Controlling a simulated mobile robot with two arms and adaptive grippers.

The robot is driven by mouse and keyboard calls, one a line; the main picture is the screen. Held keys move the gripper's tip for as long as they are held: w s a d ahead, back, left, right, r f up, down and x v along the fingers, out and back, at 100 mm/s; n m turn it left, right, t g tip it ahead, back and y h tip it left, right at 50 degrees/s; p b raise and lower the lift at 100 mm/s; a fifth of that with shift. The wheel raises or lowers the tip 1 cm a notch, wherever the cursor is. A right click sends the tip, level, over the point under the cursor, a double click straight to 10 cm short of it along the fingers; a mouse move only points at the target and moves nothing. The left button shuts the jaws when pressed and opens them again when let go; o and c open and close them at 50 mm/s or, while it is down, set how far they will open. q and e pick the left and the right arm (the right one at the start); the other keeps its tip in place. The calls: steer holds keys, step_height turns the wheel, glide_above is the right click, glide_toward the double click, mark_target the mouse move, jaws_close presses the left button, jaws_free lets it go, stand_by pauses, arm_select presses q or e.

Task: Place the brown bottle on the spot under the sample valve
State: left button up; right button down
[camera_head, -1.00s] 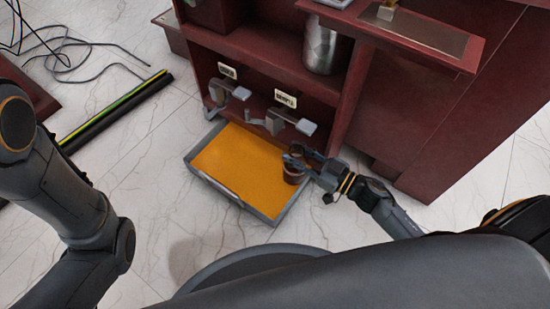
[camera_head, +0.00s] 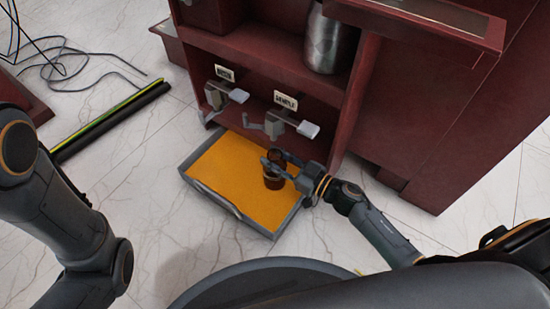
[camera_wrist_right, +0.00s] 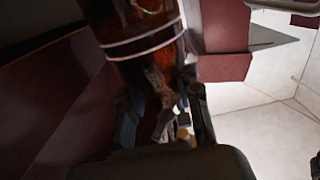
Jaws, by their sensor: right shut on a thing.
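The brown bottle (camera_head: 273,181) is upright over the right part of the orange-floored tray (camera_head: 217,203) in the head view. My right gripper (camera_head: 274,163) is shut on it near its upper part. In the right wrist view the bottle (camera_wrist_right: 140,30) fills the upper middle, dark brown with a pale band. The sample valve (camera_head: 275,125), under a "SAMPLE" label, is on the red cabinet just above and behind the bottle. I cannot tell whether the bottle's base touches the tray. My left arm shows at the left, but its gripper is out of view.
A second labelled valve (camera_head: 218,96) is left of the sample valve. The red cabinet (camera_head: 420,130) stands behind and right of the tray, with a metal canister (camera_head: 328,42) on its shelf. Black cables (camera_head: 80,60) and a yellow-green striped bar (camera_head: 110,120) lie on the floor at left.

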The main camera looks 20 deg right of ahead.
steer(key=c, duration=1)
jaws_free()
steer(key=shift+o, duration=0.2)
steer(key=shift+r, duration=0.15)
steer(key=p+v, duration=0.5)
steer(key=v, duration=0.7)
steer(key=shift+p, duration=0.3)
